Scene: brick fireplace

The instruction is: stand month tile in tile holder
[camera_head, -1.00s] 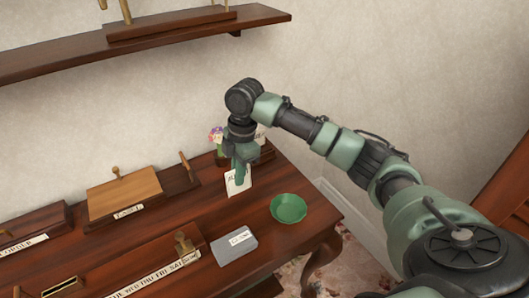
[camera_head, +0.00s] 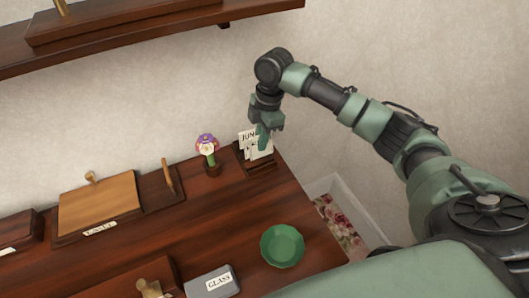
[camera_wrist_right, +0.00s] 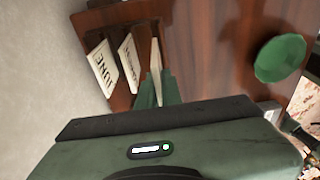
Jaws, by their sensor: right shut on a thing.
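The dark wooden tile holder (camera_head: 262,167) stands at the right back of the desk, and also shows in the wrist view (camera_wrist_right: 122,97). Two white tiles stand in it, leaning: one reads JUNE (camera_wrist_right: 102,67), the other (camera_wrist_right: 129,62) is hard to read. My right gripper (camera_head: 264,137) is over the holder, pointing down. It is shut on a pale month tile (camera_wrist_right: 156,56), seen edge-on in the wrist view, beside the two standing tiles. The held tile's lower edge is at the holder; I cannot tell whether it sits in a slot. My left gripper is out of view.
A flower figure (camera_head: 207,150) stands just left of the holder. A green dish (camera_head: 282,246) and a grey box labelled GLASS (camera_head: 208,284) lie nearer me. A wooden-lidded box (camera_head: 98,203) is at left. A shelf (camera_head: 150,36) hangs above.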

